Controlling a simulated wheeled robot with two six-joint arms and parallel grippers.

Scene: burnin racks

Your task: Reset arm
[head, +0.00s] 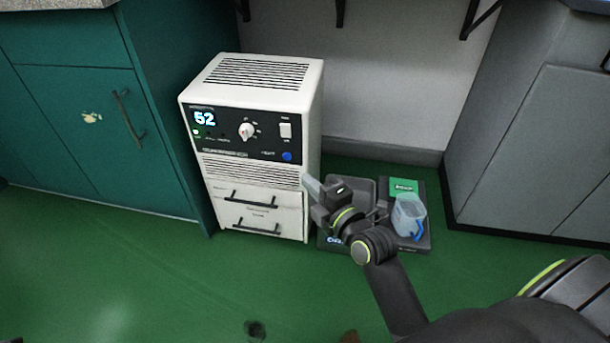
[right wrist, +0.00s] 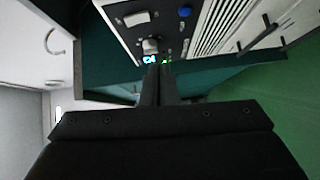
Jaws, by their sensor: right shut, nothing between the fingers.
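My right arm comes in from the lower right in the head view, and its gripper (head: 310,186) is in front of the right side of the white rack unit (head: 265,75). In the right wrist view the two fingers of this gripper (right wrist: 158,72) lie together with nothing between them. The unit's front panel also shows in the right wrist view (right wrist: 120,20), beyond the fingertips. The panel has a lit display reading 52, a white knob, a white switch and a blue button. Two drawers (head: 252,210) with dark handles look shut. My left gripper is not in view.
A dark tray (head: 420,242) lies on the floor right of the unit, partly hidden by my arm. It carries a green label and a clear container (head: 408,214) with a blue handle. Teal cabinets (head: 70,110) stand left, grey cabinets (head: 545,130) right. The green floor in front is mostly clear.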

